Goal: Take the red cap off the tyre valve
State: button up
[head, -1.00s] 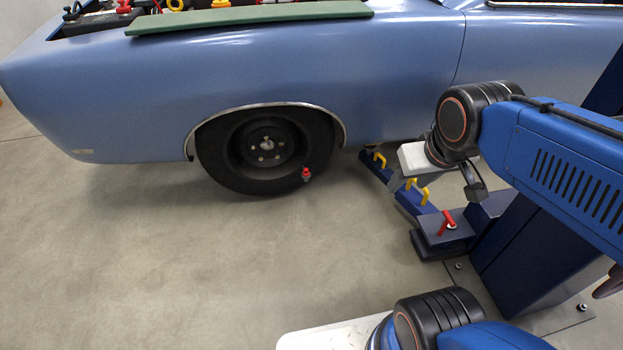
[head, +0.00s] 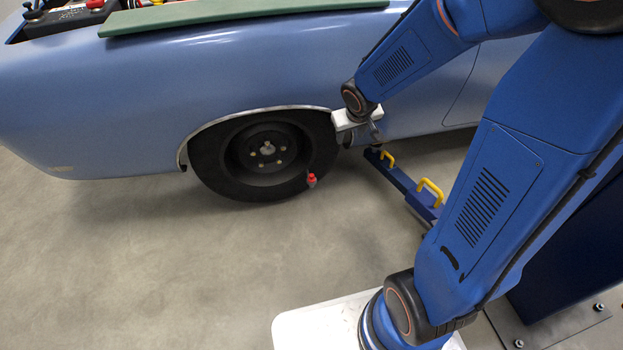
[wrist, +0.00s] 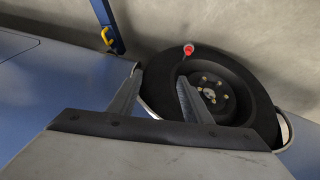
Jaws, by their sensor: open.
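The red cap (head: 311,178) sits on the tyre valve at the lower right edge of the car's wheel (head: 262,192) in the head view. In the wrist view the red cap (wrist: 189,50) shows at the edge of the tyre (wrist: 240,72), above and beyond my fingertips. My gripper (wrist: 160,85) is open and empty in the wrist view, with its two grey fingers apart. In the head view my gripper (head: 374,134) is beside the car body, up and to the right of the cap, and apart from it. The valve stem is mostly hidden by the cap.
The blue car body (head: 130,120) and chrome wheel arch edge stand close to my gripper. A blue lift arm with yellow handles (head: 430,190) lies low to the right of the wheel. The concrete floor (head: 150,260) before the wheel is clear.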

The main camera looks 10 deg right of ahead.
jog(key=w+a+f+y, duration=0.1)
jog(key=w+f, duration=0.2)
jog(key=f, duration=0.2)
jog(key=w+a+f, duration=0.2)
jog(key=w+f, duration=0.1)
jog(key=f, duration=0.2)
jog(key=n+y, duration=0.1)
send_near(312, 177)
jog(key=shift+x, duration=4.65)
jog(key=shift+w+d, duration=0.15)
jog(key=shift+d, duration=0.05)
jog(key=shift+c, duration=0.4)
jog(key=c, duration=1)
